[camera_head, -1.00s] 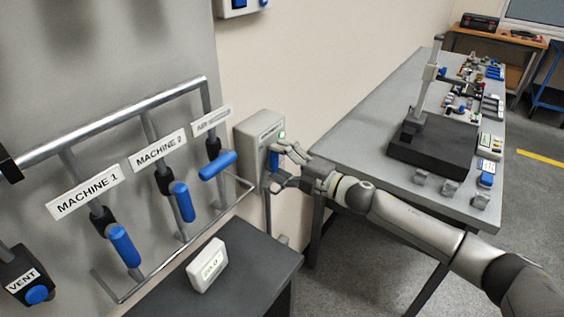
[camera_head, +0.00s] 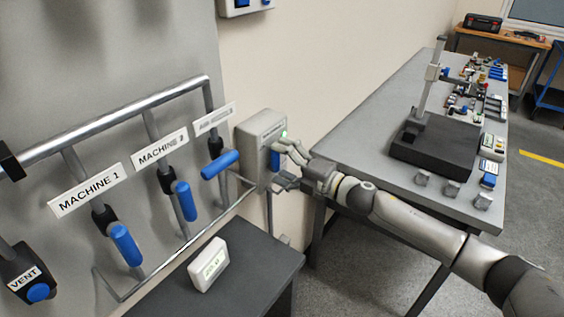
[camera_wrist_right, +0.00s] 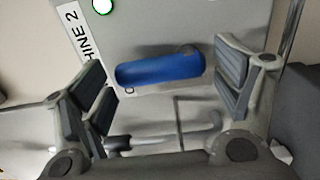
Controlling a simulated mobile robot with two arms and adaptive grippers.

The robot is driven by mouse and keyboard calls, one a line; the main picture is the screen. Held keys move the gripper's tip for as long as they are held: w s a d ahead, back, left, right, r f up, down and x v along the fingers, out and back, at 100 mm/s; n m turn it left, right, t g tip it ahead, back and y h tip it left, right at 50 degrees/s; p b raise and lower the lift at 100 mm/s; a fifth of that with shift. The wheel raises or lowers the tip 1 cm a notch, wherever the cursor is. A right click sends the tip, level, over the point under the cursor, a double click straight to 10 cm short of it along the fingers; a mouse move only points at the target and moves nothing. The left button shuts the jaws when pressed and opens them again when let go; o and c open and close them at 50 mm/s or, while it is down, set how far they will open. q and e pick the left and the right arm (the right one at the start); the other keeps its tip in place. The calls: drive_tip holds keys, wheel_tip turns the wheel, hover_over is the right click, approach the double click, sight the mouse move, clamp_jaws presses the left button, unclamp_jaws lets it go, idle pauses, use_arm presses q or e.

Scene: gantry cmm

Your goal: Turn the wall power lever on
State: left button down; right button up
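The wall power box (camera_head: 250,146) is a pale grey box on the wall, with a lit green lamp (camera_head: 284,134) on its front. Its blue lever handle (camera_head: 276,160) is partly hidden by my right gripper in the head view. In the right wrist view the blue handle (camera_wrist_right: 160,70) lies crosswise between the two spread fingers, with space visible at both ends. My right gripper (camera_head: 288,167) is open in front of the box; it also shows in the right wrist view (camera_wrist_right: 165,95). My left gripper is not in view.
Left of the box is a pipe rack (camera_head: 110,120) with several blue valve handles. Below it, a dark table (camera_head: 255,258) bears a small white display (camera_head: 208,265). On the right, a grey bench (camera_head: 365,125) carries a black block with a column (camera_head: 435,145).

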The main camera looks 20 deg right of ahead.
idle(0.3)
drive_tip(key=v, duration=1.2)
drive_tip(key=shift+d, duration=0.1)
idle(0.3)
